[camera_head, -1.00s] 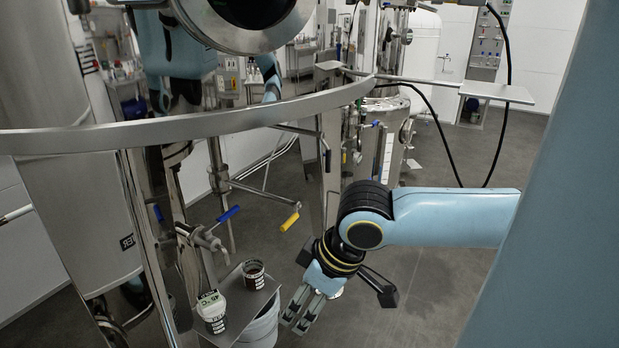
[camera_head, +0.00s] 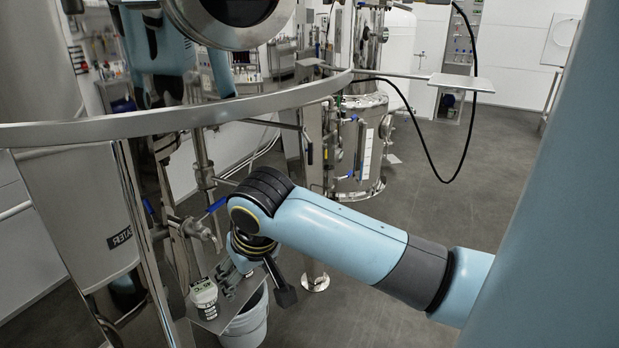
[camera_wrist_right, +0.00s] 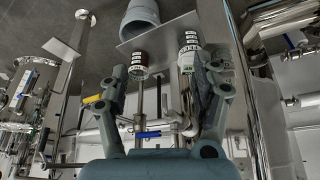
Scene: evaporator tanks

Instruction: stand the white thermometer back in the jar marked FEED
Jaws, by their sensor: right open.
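A jar with a dark, striped label (camera_head: 208,312) stands on a small metal plate (camera_head: 230,315) at lower left. A white piece with a greenish face (camera_head: 203,291) sits at its top; I cannot tell whether it is the thermometer. My right gripper (camera_head: 228,281) is beside this jar and hides the second jar. In the right wrist view, the open fingers (camera_wrist_right: 162,82) are empty, with the dark jar (camera_wrist_right: 139,65) and the whiter jar (camera_wrist_right: 188,50) beyond the tips. I cannot read FEED on either label.
A grey bucket (camera_head: 249,322) is below the plate. A blue valve handle (camera_head: 217,204) and pipework are just above my right gripper. The floor at centre right is clear.

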